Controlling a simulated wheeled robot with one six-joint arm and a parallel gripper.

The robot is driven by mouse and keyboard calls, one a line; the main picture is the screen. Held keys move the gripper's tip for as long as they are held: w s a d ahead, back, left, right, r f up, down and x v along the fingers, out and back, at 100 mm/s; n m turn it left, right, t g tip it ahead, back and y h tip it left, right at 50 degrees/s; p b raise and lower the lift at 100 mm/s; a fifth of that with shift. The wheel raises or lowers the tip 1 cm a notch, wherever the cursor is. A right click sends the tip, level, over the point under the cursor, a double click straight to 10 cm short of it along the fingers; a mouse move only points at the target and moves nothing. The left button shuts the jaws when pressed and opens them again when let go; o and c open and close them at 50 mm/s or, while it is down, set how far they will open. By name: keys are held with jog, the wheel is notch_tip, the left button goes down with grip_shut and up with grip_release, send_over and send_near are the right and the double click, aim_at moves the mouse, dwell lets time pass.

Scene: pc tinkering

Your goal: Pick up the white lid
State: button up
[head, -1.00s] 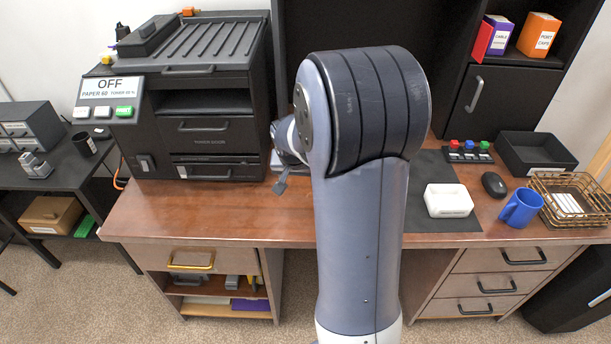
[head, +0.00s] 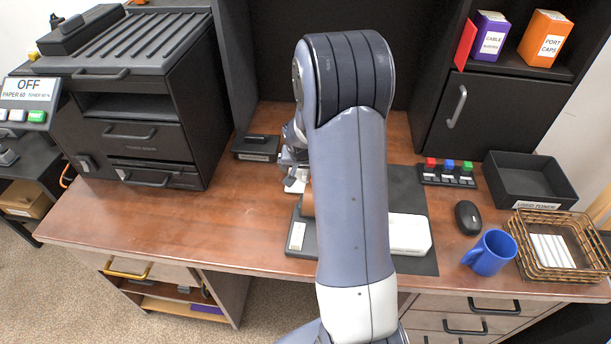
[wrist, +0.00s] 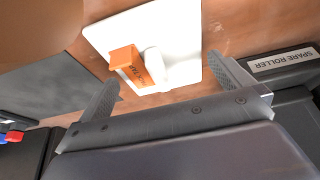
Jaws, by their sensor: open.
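The white lid (wrist: 187,32) is a flat white plate with a raised white handle in the wrist view. An orange labelled block (wrist: 130,66) appears on it, beside the handle. My gripper (wrist: 165,84) is open, its two fingers apart at either side of the near part of the lid, with nothing held. In the head view my gripper (head: 293,160) is at the back of the desk, mostly hidden by my arm. A little of a white thing, likely the lid (head: 297,181), shows below it.
A dark tray labelled SPARE ROLLER (wrist: 283,60) stands right of the lid in the wrist view. A white box (head: 410,233) lies on the dark mat (head: 408,190). A blue mug (head: 490,254) and wire basket (head: 520,250) are at right. The desk's left front is clear.

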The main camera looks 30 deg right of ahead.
jog(key=shift+w+d+f, duration=0.15)
jog(key=shift+w+f, duration=0.05)
jog(key=shift+f, duration=0.45)
jog(key=c, duration=0.8)
jog(key=shift+r, duration=0.1)
jog(key=shift+c, duration=0.2)
